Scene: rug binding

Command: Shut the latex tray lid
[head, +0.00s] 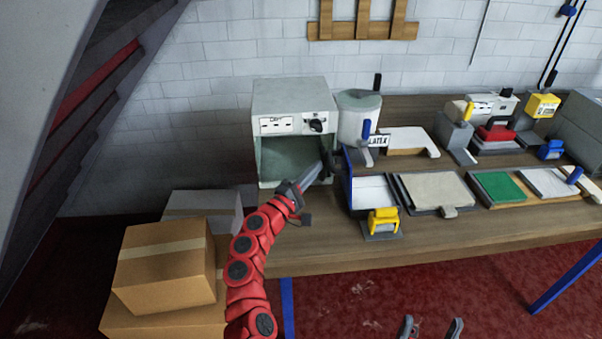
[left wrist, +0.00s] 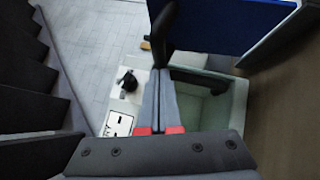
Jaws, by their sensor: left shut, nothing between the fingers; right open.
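A label reading LATEX (head: 377,141) stands in front of a round grey pot (head: 357,120) in the head view. I cannot tell for sure which part is the latex tray lid. A blue upright panel (head: 347,180) stands beside white panels (head: 371,190); a blue panel (left wrist: 225,22) also fills the top of the left wrist view. My left gripper (head: 316,172) is shut and empty, in front of the grey box's opening, left of the blue panel. Its fingers show in the left wrist view (left wrist: 163,85). My right gripper (head: 432,327) is open, low at the bottom edge.
The open-fronted grey box (head: 290,95) stands left on the wooden bench (head: 335,237). A yellow-handled tool (head: 383,221), a beige board (head: 435,190) and a green pad (head: 497,186) lie to the right. Cardboard boxes (head: 165,268) stand at lower left.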

